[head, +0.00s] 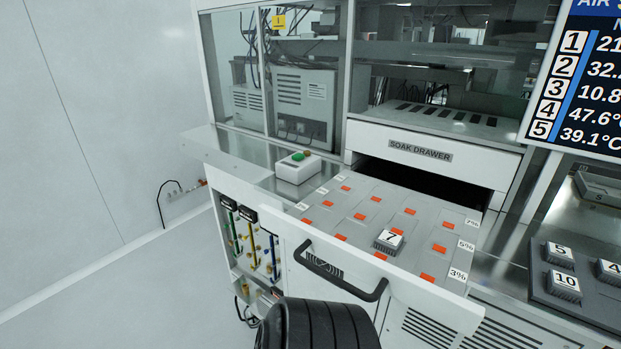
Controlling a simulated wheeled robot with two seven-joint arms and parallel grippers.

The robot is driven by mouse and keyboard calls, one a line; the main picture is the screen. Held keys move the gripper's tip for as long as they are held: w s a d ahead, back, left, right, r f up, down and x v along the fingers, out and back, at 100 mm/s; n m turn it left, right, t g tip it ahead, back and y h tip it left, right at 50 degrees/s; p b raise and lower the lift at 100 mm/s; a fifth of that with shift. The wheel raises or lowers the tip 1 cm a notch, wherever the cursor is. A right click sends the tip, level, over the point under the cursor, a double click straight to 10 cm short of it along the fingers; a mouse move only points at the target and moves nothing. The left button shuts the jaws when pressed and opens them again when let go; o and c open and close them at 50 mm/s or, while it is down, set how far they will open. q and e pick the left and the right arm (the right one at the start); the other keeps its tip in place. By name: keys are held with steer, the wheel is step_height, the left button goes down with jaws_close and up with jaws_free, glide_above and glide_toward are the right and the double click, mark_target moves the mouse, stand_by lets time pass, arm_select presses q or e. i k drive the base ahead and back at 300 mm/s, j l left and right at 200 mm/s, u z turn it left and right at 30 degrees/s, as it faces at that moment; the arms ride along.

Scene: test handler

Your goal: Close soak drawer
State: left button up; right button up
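The soak drawer (455,289) is pulled far out below the front panel labelled SOAK DRAWER (420,151). A dark opening (425,181) shows behind it. Its tray top has rows of orange-marked slots, and one block numbered 7 (389,240) sits on it. A black bar handle (340,281) runs along the drawer's front face. A small dark ribbed patch shows behind the handle's left part; I cannot tell what it is. A black ribbed part, probably of my own arm, rises at the bottom centre, below the handle. I see no gripper fingers in the head view.
Cables and connectors (250,240) line the cabinet's left side. A dark tray (590,306) with numbered blocks is at right, below a screen (590,85). The floor at left is clear.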

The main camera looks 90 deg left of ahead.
mark_target(340, 223)
steer(key=k+j+u, duration=0.2)
steer(key=u, duration=1.95)
